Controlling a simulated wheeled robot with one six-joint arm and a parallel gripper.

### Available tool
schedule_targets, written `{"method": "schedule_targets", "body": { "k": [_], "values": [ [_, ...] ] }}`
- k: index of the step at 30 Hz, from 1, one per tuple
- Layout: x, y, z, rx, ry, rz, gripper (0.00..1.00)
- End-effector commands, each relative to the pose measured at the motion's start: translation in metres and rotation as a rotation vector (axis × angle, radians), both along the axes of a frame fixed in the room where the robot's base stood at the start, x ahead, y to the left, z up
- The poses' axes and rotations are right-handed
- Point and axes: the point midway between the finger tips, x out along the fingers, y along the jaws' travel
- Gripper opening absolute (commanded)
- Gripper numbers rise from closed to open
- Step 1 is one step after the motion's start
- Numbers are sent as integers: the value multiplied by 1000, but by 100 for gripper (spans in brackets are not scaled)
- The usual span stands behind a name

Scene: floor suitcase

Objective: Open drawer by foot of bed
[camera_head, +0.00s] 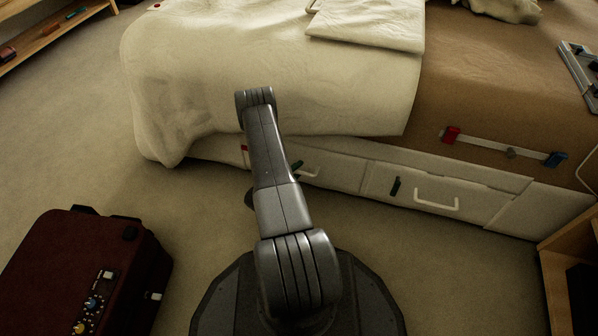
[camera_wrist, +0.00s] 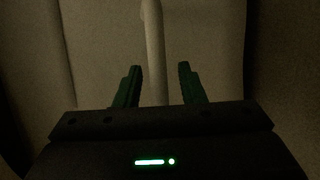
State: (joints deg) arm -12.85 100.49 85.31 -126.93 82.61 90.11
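The bed base has white drawers along its side. The left drawer (camera_head: 343,175) has a pale bar handle (camera_head: 312,174), partly hidden behind my arm, and looks shut. The right drawer (camera_head: 420,195) has its own white handle (camera_head: 436,205) and also looks shut. My gripper (camera_wrist: 159,68) has two green fingers, spread apart. In the dim wrist view a pale handle bar (camera_wrist: 154,45) runs upright between the fingers, with a gap on each side. In the head view only a bit of green finger shows beside my arm, close to the left drawer's handle.
A dark red suitcase (camera_head: 85,275) lies on the floor at the left. A wooden piece of furniture (camera_head: 553,270) stands at the right. A cream blanket (camera_head: 270,60) hangs over the bed's side above the drawers.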

Motion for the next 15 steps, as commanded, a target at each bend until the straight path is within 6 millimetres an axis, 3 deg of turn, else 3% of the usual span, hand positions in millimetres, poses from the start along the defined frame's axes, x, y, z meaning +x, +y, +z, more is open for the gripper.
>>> {"method": "schedule_targets", "body": {
  "k": [13, 15],
  "values": [
    [10, -8, -2, -1, 0, 0, 36],
    [9, -8, -2, -1, 0, 0, 26]
  ]
}}
